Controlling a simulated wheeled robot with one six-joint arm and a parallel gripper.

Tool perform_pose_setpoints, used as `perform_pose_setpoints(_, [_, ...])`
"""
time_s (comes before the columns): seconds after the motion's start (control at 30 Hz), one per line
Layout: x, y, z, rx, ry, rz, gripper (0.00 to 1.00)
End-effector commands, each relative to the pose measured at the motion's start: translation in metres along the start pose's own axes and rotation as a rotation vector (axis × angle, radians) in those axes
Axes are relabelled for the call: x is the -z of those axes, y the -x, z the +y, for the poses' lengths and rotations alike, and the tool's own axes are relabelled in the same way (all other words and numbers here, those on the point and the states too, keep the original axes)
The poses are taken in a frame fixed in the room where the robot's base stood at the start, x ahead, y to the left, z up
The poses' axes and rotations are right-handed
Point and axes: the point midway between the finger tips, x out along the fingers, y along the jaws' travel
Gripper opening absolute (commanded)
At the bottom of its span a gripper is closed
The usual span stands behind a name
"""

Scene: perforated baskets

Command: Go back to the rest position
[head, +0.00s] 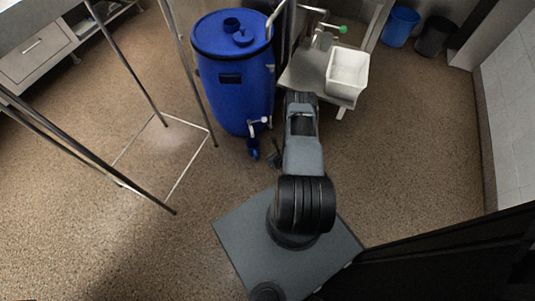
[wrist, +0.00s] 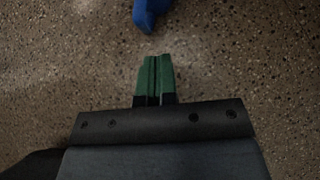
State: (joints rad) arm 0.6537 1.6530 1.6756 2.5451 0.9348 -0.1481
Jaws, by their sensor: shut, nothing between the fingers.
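My gripper (wrist: 153,80) shows in the wrist view with its two green fingers side by side and shut, nothing between them. It is above the speckled brown floor. A blue part (wrist: 150,14) lies just beyond the fingertips at the top edge of that view, apart from them. In the head view my arm reaches from the grey base toward the blue barrel (head: 235,80). The gripper is mostly hidden or too small to make out there.
The barrel's tap (head: 254,145) is close to my arm's left side. A white sink (head: 347,72) stands beyond the arm, right of the barrel. A metal frame (head: 165,205) stands at left. Blue (head: 400,27) and black (head: 435,36) bins stand at the back right. Floor on the right is clear.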

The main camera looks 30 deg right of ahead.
Motion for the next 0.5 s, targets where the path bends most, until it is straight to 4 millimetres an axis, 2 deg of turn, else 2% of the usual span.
perform_pose_setpoints(0.13, [-0.001, 0.013, 0.000, 0.001, 0.000, -0.001, 0.00])
perform_pose_setpoints(0.4, [-0.001, 0.017, 0.000, -0.002, 0.002, -0.001, 0.00])
perform_pose_setpoints(0.5, [-0.014, 0.020, 0.001, -0.016, 0.025, -0.015, 0.00])
